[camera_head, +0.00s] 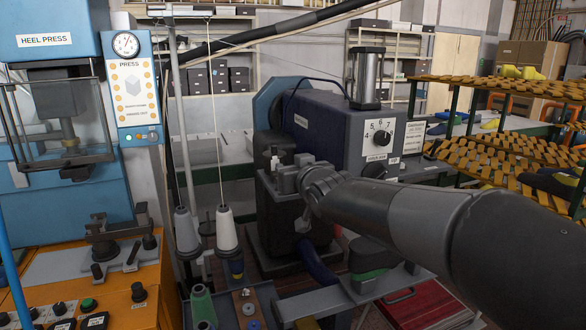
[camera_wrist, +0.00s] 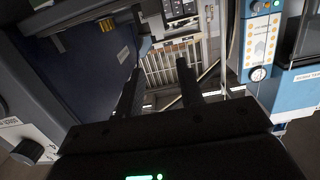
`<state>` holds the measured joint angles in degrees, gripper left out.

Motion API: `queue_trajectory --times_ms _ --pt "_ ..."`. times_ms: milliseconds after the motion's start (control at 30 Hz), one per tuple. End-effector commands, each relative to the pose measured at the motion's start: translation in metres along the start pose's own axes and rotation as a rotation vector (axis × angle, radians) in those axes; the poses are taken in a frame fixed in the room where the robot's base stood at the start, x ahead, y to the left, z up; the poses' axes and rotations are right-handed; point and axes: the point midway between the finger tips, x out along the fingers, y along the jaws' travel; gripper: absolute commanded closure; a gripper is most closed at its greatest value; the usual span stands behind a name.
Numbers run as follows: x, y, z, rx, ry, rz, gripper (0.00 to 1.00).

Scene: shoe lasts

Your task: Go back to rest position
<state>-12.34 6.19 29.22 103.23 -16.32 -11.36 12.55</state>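My gripper (camera_wrist: 160,68) shows in the wrist view as two dark fingers standing apart. Nothing is between them. My arm comes in from the lower right of the head view and reaches to the middle, in front of the blue machine (camera_head: 330,135). The dark end of the arm is there, and its fingertips cannot be made out in that view. In the wrist view the scene appears upside down, with the blue machine (camera_wrist: 85,60) at the left and the press panel (camera_wrist: 262,45) at the right.
The blue heel press (camera_head: 60,150) and its orange control console (camera_head: 120,300) stand at the left. Tiered racks (camera_head: 490,160) stand at the right. A red box (camera_head: 425,305) sits low at the front right.

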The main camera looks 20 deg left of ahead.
Motion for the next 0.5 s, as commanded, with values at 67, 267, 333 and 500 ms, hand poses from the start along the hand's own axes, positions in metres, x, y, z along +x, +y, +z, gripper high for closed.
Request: queue_trajectory --times_ms 67,267,333,500 --pt "0.000 0.000 0.000 0.000 0.000 0.000 0.65" --pt "-0.004 0.004 0.002 -0.004 -0.010 0.011 0.65" --pt "-0.013 0.013 0.006 -0.012 -0.037 0.039 0.65" --pt "-0.070 0.064 0.031 -0.032 -0.179 0.186 0.65"
